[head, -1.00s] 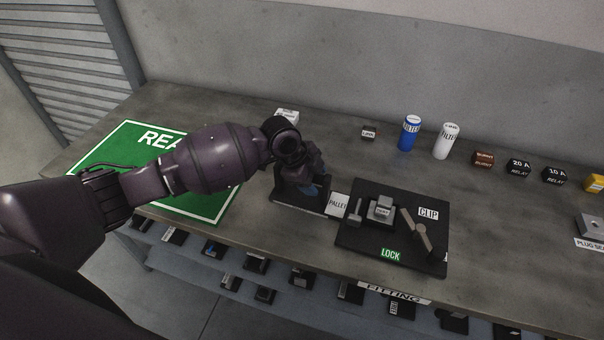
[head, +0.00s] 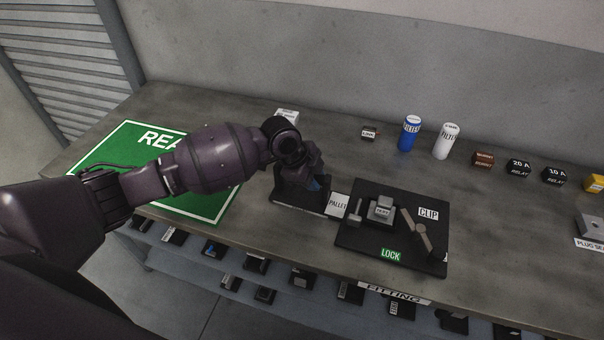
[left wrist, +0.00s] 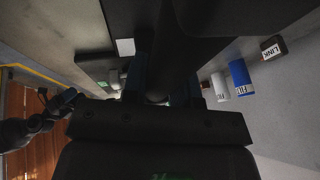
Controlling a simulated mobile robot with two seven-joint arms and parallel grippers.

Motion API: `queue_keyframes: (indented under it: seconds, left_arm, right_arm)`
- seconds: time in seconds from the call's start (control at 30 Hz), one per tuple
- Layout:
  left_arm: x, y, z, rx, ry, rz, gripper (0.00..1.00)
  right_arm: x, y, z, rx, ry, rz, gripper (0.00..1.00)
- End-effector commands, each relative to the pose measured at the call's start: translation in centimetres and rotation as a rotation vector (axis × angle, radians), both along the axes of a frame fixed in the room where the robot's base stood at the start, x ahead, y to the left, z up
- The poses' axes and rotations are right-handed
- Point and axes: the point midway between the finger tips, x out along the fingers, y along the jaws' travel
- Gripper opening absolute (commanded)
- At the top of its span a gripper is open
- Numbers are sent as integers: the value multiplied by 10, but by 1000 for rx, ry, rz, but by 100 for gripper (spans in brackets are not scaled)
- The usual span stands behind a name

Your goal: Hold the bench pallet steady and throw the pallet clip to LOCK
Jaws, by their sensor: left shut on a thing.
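The bench pallet is a dark plate (head: 292,199) with a white PALLET tag (head: 338,205) at its right. My left gripper (head: 318,182) is over it, shut on a dark part of it; its fingers (left wrist: 163,88) show on both sides of that part in the left wrist view. The contact is mostly hidden in shadow. To the right is a black board (head: 365,235) with a grey block (head: 382,208) and the pallet clip, a slanted lever (head: 420,233). The green LOCK label (head: 390,255) is left of the lever's lower end, apart from it. The CLIP label (head: 428,213) is at upper right.
A blue filter (head: 409,134), a white filter (head: 445,141) and several small relays stand along the back. A green mat (head: 105,155) lies at left under my arm. A lower shelf holds several parts. A dark jointed arm (left wrist: 25,130), probably mine, shows in the left wrist view.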

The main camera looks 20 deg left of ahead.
Motion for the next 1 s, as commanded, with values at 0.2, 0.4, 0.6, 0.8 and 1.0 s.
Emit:
queue_keyframes:
  seconds: [0.2, 0.4, 0.6, 0.8, 1.0]
  left_arm:
    - [0, 0, 0, 0, 0, 2, 0]
    - [0, -4, 1, -1, 0, 20, 0]
    - [0, -8, 2, -2, -1, 45, 0]
    - [0, -12, 2, -2, -1, 66, 0]
    - [0, -13, 0, -3, -1, 72, 0]
  right_arm:
    - [-7, -1, -5, 1, 17, -5, 62]
    - [-7, -1, -1, 1, 15, -5, 62]
    - [-2, 0, 7, 0, 3, -3, 62]
    - [5, 1, 16, 1, -15, 1, 62]
    - [6, 1, 17, 2, -20, 1, 62]
